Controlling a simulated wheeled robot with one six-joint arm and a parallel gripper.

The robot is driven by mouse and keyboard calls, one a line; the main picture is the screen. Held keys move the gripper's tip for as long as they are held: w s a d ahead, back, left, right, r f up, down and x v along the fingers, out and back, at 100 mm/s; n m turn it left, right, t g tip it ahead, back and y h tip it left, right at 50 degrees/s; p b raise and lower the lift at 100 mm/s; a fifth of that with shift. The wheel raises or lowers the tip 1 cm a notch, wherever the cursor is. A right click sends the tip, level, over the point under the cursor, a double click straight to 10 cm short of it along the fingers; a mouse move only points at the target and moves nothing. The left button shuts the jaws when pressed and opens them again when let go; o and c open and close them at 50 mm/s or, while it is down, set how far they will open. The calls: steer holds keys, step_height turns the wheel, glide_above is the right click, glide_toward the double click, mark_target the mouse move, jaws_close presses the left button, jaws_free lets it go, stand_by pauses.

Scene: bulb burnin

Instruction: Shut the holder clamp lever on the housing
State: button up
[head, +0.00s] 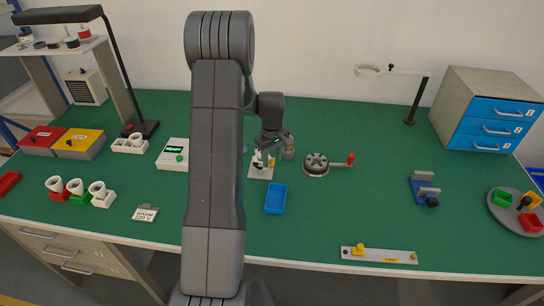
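A small white fixture (260,170), which looks like the housing with its holder, stands on the green bench just right of my forearm. A small yellow part (271,161) and some dark parts show at its top. I cannot make out the clamp lever or its position. My gripper (269,149) points down at the top of the fixture, very close to it. I cannot tell whether it touches, or whether its fingers are open or shut. My arm and gripper hide part of the fixture. A small grey round thing (288,153) stands close to its right.
A blue tray (275,198) lies just in front. A round dark device with a red-knobbed crank (316,164) is to the right. A white meter with a green display (174,154) is left. A blue vise (425,189) stands further right. The bench between is largely clear.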

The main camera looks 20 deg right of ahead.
steer(key=shift+c, duration=0.2)
jaws_close()
